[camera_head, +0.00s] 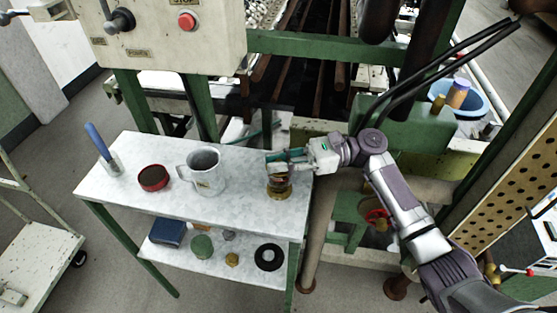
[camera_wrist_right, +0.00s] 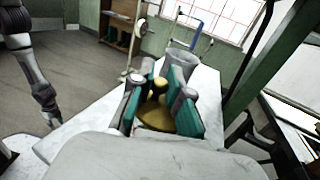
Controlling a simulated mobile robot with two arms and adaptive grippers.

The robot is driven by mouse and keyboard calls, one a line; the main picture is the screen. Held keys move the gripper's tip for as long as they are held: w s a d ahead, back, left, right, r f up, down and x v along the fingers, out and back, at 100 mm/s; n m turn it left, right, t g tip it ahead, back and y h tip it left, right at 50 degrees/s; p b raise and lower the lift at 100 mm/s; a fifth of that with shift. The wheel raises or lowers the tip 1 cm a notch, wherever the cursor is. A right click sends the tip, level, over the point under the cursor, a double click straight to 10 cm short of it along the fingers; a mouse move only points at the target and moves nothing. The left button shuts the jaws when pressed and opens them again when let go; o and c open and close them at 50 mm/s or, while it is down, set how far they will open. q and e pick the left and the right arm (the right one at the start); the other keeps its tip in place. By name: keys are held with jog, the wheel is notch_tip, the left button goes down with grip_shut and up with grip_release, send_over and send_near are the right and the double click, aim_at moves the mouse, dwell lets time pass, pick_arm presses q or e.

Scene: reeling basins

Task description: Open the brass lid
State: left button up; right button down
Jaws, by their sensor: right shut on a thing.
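A small round container with a brass lid (camera_wrist_right: 157,115) stands near the right end of the grey-white table top. In the head view the container's lower part (camera_head: 279,190) shows under my right gripper (camera_head: 277,163). In the right wrist view the gripper (camera_wrist_right: 160,100) has its teal-padded fingers on both sides of the lid's brass knob (camera_wrist_right: 160,85); it is shut on the knob. The lid appears to rest on the container; any gap under it is hidden by the fingers.
A metal pitcher (camera_head: 206,172), a dark red round tin (camera_head: 153,178) and a holder with a blue-handled tool (camera_head: 99,142) stand left on the table (camera_head: 235,198). The lower shelf (camera_head: 215,262) carries several small items. A control box (camera_head: 165,35) overhangs behind.

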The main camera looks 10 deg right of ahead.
jog(key=shift+r, duration=0.1)
jog(key=shift+w+r+m+p, duration=0.15)
jog(key=shift+r+m+p, duration=0.3)
jog(key=shift+p, duration=0.55)
jog(key=m+p, duration=0.1)
jog(key=m+y+p, duration=0.1)
jog(key=shift+w+d+r+p, duration=0.1)
jog(key=shift+w+r+p, duration=0.15)
jog(key=shift+r+p, duration=0.1)
jog(key=shift+w+d+r+m+t+y+p, duration=0.2)
jog(key=shift+w+m+y+p, duration=0.15)
jog(key=shift+m+p, duration=0.45)
jog(key=shift+w+d+r+m+t+y+p, duration=0.15)
jog(key=shift+w+m+t+y+p, duration=0.25)
jog(key=shift+m, duration=0.65)
jog(key=shift+a+m, duration=0.1)
jog(key=shift+m, duration=0.2)
